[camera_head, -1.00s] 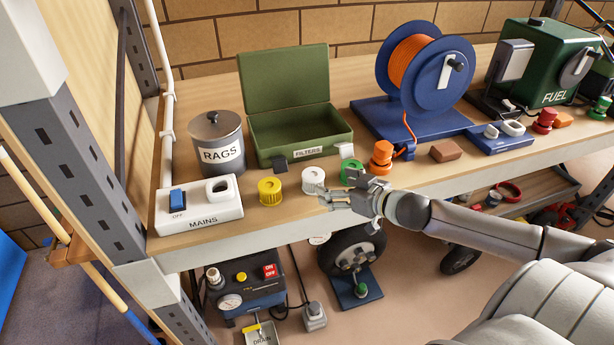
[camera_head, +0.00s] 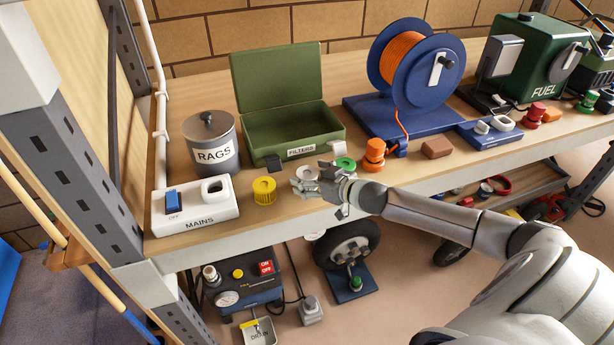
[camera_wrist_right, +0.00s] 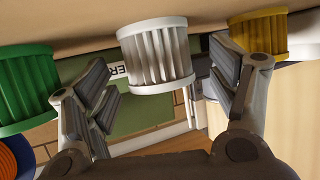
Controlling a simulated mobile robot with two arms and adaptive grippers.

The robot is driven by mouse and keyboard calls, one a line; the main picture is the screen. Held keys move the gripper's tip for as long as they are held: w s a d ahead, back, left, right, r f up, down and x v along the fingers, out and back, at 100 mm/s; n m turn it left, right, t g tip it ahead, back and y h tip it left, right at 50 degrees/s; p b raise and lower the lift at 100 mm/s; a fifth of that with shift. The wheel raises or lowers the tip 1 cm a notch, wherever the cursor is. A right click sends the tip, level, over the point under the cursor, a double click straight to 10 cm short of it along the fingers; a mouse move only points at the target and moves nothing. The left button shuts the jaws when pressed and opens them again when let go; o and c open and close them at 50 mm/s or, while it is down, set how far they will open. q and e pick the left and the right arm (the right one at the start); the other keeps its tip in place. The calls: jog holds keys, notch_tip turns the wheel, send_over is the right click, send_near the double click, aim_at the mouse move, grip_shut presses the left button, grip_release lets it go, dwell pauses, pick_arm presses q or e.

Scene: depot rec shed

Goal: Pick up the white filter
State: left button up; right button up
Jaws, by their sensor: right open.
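The white filter (camera_head: 306,172) is a ribbed cap-like piece on the wooden bench top, between a yellow one and a green one. In the head view my right gripper's fingers partly hide it. My right gripper (camera_head: 308,185) is at the bench's front edge, reaching in from the right. In the right wrist view the white filter (camera_wrist_right: 156,58) lies between the two spread fingers of the gripper (camera_wrist_right: 160,78). Gaps show on both sides, and no firm contact is visible. My left gripper is not in view.
The yellow filter (camera_head: 264,191) stands left and the green one (camera_head: 344,164) close right. Behind is the open green FILTERS box (camera_head: 333,138). The RAGS can (camera_head: 232,150), MAINS switch panel (camera_head: 222,220), orange piece (camera_head: 375,152) and blue cable reel (camera_head: 440,80) are also on the bench.

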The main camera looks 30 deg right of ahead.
jog(key=shift+x, duration=0.95)
jog(key=shift+c, duration=0.5)
jog(key=c, duration=1.1)
jog(key=shift+o, duration=0.2)
